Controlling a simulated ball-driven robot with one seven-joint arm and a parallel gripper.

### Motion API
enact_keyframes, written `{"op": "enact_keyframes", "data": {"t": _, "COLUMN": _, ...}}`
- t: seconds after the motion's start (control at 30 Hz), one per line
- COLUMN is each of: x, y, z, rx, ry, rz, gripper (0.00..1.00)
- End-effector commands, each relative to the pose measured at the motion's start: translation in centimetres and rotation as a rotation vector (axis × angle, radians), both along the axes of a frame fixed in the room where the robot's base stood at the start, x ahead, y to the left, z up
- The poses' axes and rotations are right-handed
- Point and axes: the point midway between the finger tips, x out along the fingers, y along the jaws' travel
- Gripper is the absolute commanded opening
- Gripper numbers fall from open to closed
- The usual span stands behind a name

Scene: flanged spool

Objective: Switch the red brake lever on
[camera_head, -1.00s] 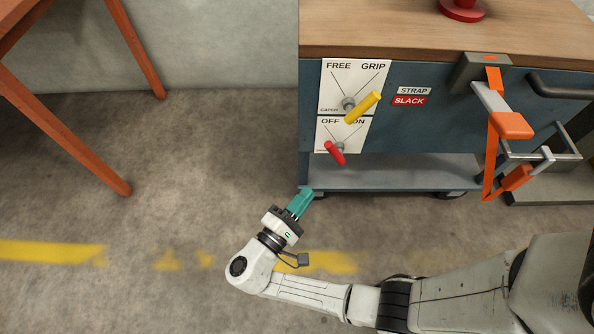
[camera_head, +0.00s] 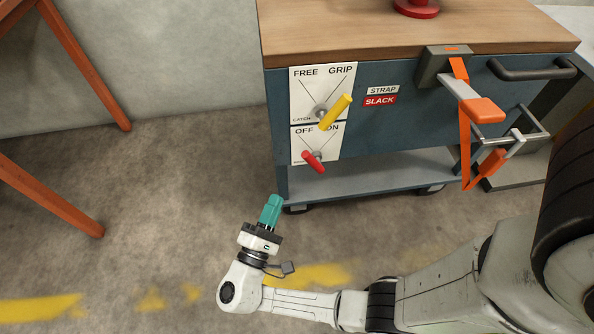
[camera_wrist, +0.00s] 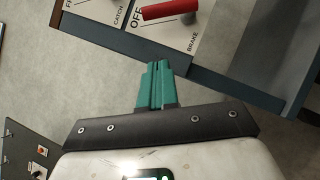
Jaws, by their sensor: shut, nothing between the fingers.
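The red brake lever (camera_head: 313,161) sits on the lower white plate (camera_head: 331,140) marked OFF and ON, on the left of the cart's blue front. In the wrist view the red handle (camera_wrist: 170,9) shows at the top, next to the words OFF and BRAKE. My gripper (camera_head: 272,200), with teal fingers, is shut and empty, below and left of the lever and apart from it. It also shows in the wrist view (camera_wrist: 157,70).
A yellow lever (camera_head: 337,110) sits above on the FREE and GRIP plate. An orange strap (camera_head: 465,130) hangs from a clamp at the right, near a dark handle (camera_head: 530,68). Orange legs (camera_head: 50,195) stand at the left. Floor between them is clear.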

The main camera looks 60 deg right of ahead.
Motion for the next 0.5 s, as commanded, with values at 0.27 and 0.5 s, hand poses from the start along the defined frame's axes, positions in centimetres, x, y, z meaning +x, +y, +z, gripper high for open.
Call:
{"op": "enact_keyframes", "data": {"t": 0.27, "x": 0.6, "y": -5.5, "z": 1.5, "rx": 0.0, "ry": -0.003, "rz": -0.006, "gripper": 0.0}}
{"op": "enact_keyframes", "data": {"t": 0.5, "x": -0.7, "y": -7.9, "z": 3.0, "rx": 0.0, "ry": -0.002, "rz": -0.002, "gripper": 0.0}}
